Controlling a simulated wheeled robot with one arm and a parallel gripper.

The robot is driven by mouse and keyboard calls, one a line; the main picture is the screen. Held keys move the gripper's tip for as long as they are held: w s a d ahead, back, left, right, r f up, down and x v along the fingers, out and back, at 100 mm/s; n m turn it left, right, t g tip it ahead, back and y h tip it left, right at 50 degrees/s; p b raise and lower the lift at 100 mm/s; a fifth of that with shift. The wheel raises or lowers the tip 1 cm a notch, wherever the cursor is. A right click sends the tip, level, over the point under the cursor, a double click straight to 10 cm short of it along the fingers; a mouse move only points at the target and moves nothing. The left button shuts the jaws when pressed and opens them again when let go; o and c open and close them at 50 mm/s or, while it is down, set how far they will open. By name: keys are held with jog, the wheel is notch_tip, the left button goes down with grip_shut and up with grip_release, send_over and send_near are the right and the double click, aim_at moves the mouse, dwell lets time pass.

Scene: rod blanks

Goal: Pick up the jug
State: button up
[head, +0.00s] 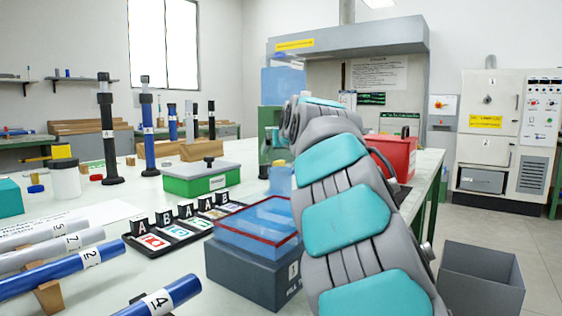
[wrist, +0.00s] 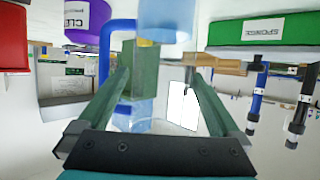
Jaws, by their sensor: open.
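A pale blue see-through vessel, which looks like the jug (head: 280,179), stands on the bench behind the blue tray and left of my arm. It also shows upside down at the top middle of the wrist view (wrist: 168,18), cut off by the edge. My gripper (wrist: 160,74) is open, with its two fingers apart and nothing between them. The jug lies beyond the fingertips, apart from them. In the head view my arm hides the gripper.
A red container (head: 393,157) stands right of my arm; a purple labelled container (wrist: 85,20) shows in the wrist view. A green SPONGES box (head: 203,178) and a clear blue tray (head: 258,224) on a dark box crowd the left. A grey bin (head: 480,280) stands on the floor.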

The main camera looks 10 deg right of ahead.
jog(key=shift+w+f, duration=0.2)
jog(key=shift+w, duration=0.3)
jog(key=shift+c, duration=0.2)
jog(key=c, duration=1.5)
jog(key=shift+r, duration=0.1)
